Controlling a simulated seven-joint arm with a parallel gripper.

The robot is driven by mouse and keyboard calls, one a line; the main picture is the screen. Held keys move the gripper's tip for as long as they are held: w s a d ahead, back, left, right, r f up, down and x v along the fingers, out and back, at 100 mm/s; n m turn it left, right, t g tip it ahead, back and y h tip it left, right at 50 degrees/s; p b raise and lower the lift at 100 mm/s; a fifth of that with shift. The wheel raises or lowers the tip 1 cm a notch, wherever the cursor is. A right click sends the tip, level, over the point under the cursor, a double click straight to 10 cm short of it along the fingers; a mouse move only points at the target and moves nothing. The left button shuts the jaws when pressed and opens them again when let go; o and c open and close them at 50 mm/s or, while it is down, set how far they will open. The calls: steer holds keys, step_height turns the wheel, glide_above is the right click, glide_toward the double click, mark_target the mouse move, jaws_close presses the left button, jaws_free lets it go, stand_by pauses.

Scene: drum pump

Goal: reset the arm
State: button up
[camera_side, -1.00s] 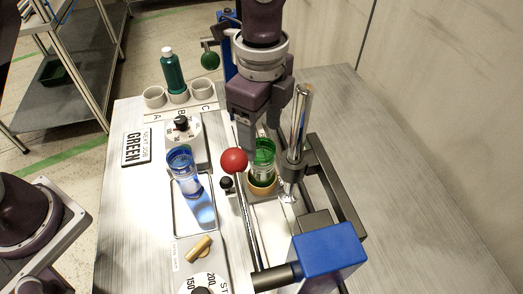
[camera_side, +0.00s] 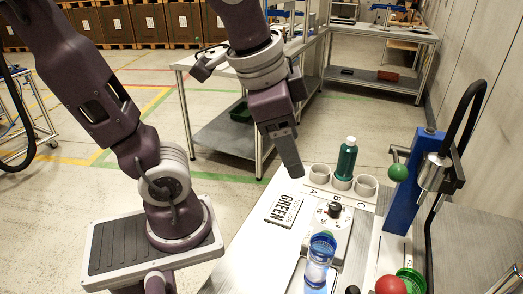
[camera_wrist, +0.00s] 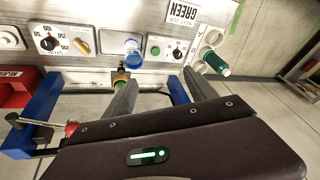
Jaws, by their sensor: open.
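My gripper (camera_side: 289,160) is up in the air near the NEXT JOB GREEN sign (camera_side: 284,209), with its fingers pointing down in the side view. In the wrist view its two fingers (camera_wrist: 160,90) are spread apart with nothing held between them. The green beaker (camera_side: 412,280) is at the pump stand at the lower right, apart from my gripper. The blue beaker (camera_side: 319,262) stands upright on the table. The green bottle (camera_side: 346,160) stands in the middle cup, B, of the A, B, C rack (camera_side: 320,176).
The blue pump stand (camera_side: 404,195) with its green knob (camera_side: 397,172) and black hose rises at the right. A red ball (camera_side: 390,286) shows at the bottom edge. A dial (camera_side: 334,212) sits behind the blue beaker. A metal shelf (camera_side: 225,125) stands beyond the table.

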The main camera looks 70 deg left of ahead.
steer(key=s+n, duration=0.1)
steer(key=s+a+f+n, duration=0.1)
steer(key=s, duration=0.1)
steer(key=s+a+n+t, duration=0.1)
steer(key=s+n, duration=0.1)
steer(key=shift+f+h, duration=0.3)
steer(key=shift+f, duration=0.05)
